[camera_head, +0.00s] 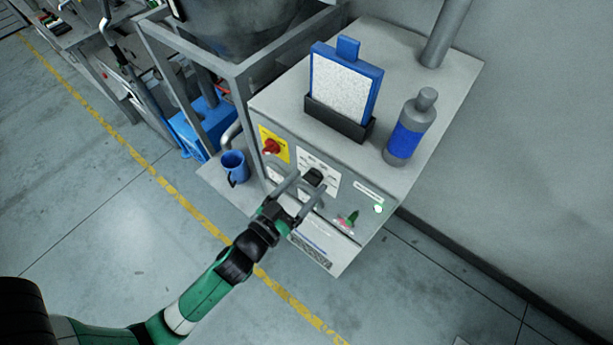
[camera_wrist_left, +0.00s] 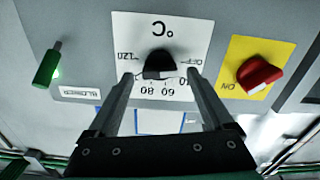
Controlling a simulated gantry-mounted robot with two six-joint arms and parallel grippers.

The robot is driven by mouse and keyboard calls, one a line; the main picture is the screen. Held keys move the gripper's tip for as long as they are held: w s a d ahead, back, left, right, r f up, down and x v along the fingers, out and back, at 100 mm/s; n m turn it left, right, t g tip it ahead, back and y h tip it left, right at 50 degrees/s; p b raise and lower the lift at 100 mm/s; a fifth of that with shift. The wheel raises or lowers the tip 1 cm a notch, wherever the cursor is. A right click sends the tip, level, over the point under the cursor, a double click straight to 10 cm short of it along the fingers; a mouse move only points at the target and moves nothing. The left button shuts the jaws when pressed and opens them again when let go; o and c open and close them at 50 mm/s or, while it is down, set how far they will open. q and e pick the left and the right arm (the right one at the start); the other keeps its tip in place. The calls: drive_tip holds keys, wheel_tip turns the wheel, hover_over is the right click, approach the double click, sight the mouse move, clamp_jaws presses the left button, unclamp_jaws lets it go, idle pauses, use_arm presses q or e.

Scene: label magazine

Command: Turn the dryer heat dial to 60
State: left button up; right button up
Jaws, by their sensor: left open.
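The heat dial (camera_head: 313,176) is a black knob on a white plate marked °C on the front of the grey control box. In the left wrist view the dial (camera_wrist_left: 158,62) appears upside down, with marks including OFF, 60, 80 and 120 around it. I cannot clearly tell which mark it points to. My left gripper (camera_head: 308,182) is open in front of the panel. Its fingertips (camera_wrist_left: 160,74) are either side of the knob's lower part in the wrist view, with gaps visible; contact cannot be told. My right gripper is not in view.
A red switch (camera_head: 271,146) on a yellow plate is beside the dial, and a green blower switch (camera_head: 350,219) is on its other side. A bottle (camera_head: 409,129) and a blue-framed board (camera_head: 345,82) stand on the box. A blue mug (camera_head: 234,166) is nearby.

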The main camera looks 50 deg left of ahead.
use_arm(q)
drive_tip(key=shift+w+a, duration=0.1)
drive_tip(key=shift+w, duration=0.35)
clamp_jaws()
